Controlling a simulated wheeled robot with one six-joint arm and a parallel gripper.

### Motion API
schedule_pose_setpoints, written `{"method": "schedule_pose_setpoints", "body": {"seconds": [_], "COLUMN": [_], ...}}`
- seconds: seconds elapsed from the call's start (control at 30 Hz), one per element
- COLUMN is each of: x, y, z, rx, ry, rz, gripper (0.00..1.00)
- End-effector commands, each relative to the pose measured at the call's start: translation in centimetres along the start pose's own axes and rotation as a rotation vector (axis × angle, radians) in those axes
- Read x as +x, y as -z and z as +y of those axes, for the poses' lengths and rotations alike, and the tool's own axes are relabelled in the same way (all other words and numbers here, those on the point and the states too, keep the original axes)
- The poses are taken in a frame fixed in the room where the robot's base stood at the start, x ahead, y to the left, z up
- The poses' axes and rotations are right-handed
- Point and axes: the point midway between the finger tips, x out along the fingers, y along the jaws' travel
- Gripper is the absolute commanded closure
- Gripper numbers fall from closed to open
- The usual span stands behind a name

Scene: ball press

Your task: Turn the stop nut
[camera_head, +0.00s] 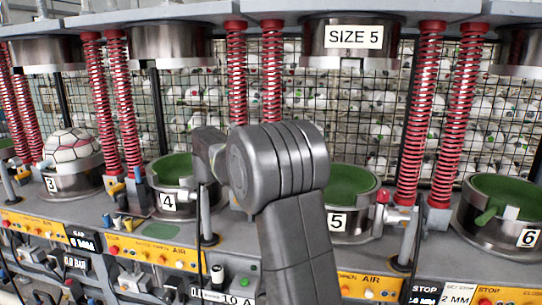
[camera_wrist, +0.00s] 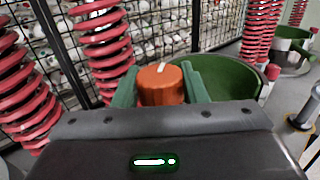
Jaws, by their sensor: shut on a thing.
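The stop nut (camera_wrist: 162,86), an orange ribbed cap with a white mark on top, shows in the middle of the wrist view. My gripper (camera_wrist: 160,90) is shut on it, with one green finger at its left side and one at its right. The white mark points roughly away from the gripper body. The nut's lower part is hidden by the gripper body. In the head view my arm's thick grey wrist hides both the nut and my fingers, between the cups of stations 4 and 5.
Red springs (camera_wrist: 105,45) stand close to the left of the nut, and a green-lined cup (camera_wrist: 235,75) lies to its right. The station 4 cup (camera_head: 174,183) and station 5 cup (camera_head: 352,195) look empty. A ball (camera_head: 72,150) sits at station 3. Wire mesh closes the back.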

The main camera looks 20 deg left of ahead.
Motion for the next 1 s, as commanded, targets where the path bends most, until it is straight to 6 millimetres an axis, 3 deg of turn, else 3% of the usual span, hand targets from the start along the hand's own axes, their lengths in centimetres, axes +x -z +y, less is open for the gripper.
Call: {"method": "schedule_pose_setpoints", "body": {"seconds": [0.33,0.87,0.9,1.0], "x": [0.00,0.03,0.03,0.03], "y": [0.12,-0.08,-0.09,-0.09], "z": [0.08,0.02,0.02,0.02], "rx": [-0.001,0.000,0.000,0.000], "ry": [0.143,0.169,0.169,0.169], "rz": [-0.001,-0.002,-0.002,-0.002], "gripper": [0.84,0.84,0.59,0.39]}}
